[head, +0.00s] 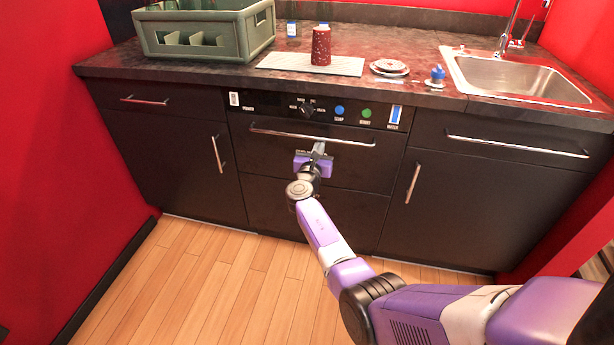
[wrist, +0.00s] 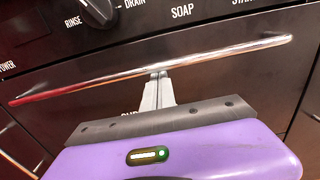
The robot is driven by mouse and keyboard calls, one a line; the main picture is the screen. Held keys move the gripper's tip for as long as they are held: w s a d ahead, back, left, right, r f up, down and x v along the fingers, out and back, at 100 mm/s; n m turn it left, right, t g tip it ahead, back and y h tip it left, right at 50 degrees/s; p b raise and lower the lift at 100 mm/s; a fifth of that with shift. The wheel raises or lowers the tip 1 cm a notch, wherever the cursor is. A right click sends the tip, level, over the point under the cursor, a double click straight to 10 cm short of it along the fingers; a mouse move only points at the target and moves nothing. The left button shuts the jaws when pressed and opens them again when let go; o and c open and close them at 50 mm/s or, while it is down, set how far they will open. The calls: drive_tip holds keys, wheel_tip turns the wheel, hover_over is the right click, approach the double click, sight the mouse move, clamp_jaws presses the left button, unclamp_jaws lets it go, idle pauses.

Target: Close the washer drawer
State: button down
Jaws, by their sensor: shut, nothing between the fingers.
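The washer drawer (head: 265,155) is a dark front panel below the control strip. Its long silver bar handle (head: 345,142) runs across the upper part. In the wrist view the handle (wrist: 225,56) crosses the picture at a slant, with the dark drawer front (wrist: 70,118) behind it. My gripper (head: 320,146) is in front of the drawer near the middle of the handle. Its fingers (wrist: 157,80) are together and empty, with the tips at the handle's lower edge; I cannot tell if they touch it. The drawer front looks about flush with the panels beside it.
The control strip (head: 270,105) has a dial (head: 306,110) and coloured buttons. Wooden floor (head: 200,290) is clear at left.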

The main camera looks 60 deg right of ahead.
drive_tip(key=p+v, duration=0.3)
drive_tip(key=v, duration=1)
drive_tip(key=shift+a, duration=0.3)
drive_tip(key=shift+w, duration=0.15)
drive_tip(key=w+a+m+t+y, duration=0.3)
drive_tip(key=a+m+t+y, duration=0.1)
drive_tip(key=a+m, duration=0.2)
drive_tip(key=s+a+m+t+y+p, duration=0.2)
drive_tip(key=s+a+m+y, duration=0.15)
drive_tip(key=a, duration=0.45)
drive_tip(key=s+a+m+t+y+p, duration=0.1)
drive_tip(key=s+a+m+t+y, duration=0.25)
drive_tip(key=a, duration=0.45)
drive_tip(key=s+a+r+m+y+p, duration=0.2)
drive_tip(key=s+a+r, duration=0.3)
drive_tip(key=s, duration=0.5)
drive_tip(key=s+a+r+m+y+p, duration=0.2)
drive_tip(key=s+a+r+m+p, duration=0.1)
drive_tip(key=s+a+r, duration=0.3)
drive_tip(key=s+a+r+m+y+p, duration=0.2)
drive_tip(key=s+a+r, duration=0.4)
drive_tip(key=s, duration=0.8)
wheel_tip(320, 180, up, 2)
drive_tip(key=shift+a+r+m+g+p, duration=0.2)
drive_tip(key=shift+m+g+p, duration=0.25)
drive_tip(key=shift+m, duration=0.45)
